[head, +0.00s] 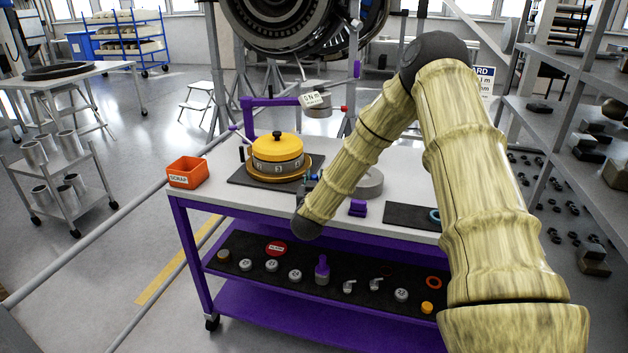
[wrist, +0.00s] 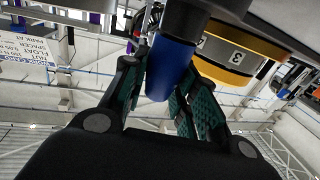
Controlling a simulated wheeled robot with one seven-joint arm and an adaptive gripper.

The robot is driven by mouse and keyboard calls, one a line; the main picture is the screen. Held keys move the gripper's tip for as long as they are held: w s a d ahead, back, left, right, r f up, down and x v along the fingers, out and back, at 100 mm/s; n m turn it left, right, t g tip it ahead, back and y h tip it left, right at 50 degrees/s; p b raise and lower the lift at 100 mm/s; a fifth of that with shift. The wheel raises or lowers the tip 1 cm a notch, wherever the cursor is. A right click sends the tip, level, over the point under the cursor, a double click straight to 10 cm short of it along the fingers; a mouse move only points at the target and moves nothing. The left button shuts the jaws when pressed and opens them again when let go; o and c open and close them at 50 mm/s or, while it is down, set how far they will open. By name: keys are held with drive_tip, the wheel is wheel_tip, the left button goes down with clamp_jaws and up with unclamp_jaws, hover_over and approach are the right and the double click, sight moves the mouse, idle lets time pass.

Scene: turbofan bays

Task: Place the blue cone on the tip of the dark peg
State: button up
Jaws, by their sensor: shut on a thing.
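The blue cone (wrist: 165,75) is between the two fingers of my gripper (wrist: 172,95), which is shut on it. In the wrist view, which shows the scene upside down, a dark cylinder (wrist: 188,18) lines up with the cone's wide end and looks like the dark peg. I cannot tell whether they touch. In the head view my gripper (head: 309,186) is just right of the yellow-topped drum (head: 277,148), and the cone is mostly hidden there. Another short dark upright (head: 241,154) stands left of the drum.
The drum sits on a dark mat (head: 238,176) on the workbench (head: 215,207). An orange scrap bin (head: 187,172) stands at its left corner. A grey ring (head: 371,184) and a purple block (head: 357,208) lie to the right of my gripper. A purple frame (head: 247,120) rises behind the drum.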

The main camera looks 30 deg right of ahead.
drive_tip(key=shift+f, duration=0.1)
drive_tip(key=o, duration=0.8)
